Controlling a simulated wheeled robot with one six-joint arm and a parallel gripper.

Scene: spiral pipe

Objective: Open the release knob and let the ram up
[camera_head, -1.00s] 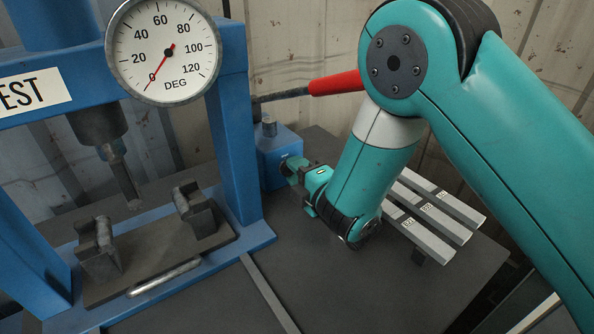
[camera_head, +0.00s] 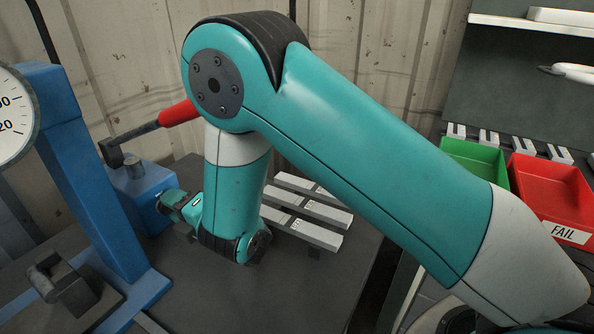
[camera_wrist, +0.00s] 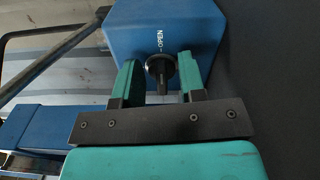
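The release knob (camera_wrist: 162,70) is a dark round knob with a short stem on the face of the blue pump box (camera_wrist: 200,22). The word OPEN is printed above it in the wrist view. My gripper's (camera_wrist: 162,62) two teal fingers stand on either side of the knob, very close to its rim. I cannot tell whether they press on it. In the head view my gripper (camera_head: 168,203) is at the near side of the pump box (camera_head: 140,188), and the knob is hidden. The blue press frame (camera_head: 90,180) stands at the left. The ram is out of view.
A pump lever with a red grip (camera_head: 180,112) rises behind my arm. Several grey bars (camera_head: 318,212) lie on the bench right of my gripper. A green bin (camera_head: 475,165) and a red FAIL bin (camera_head: 553,190) stand farther right. The dial gauge (camera_head: 12,115) is cut off at left.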

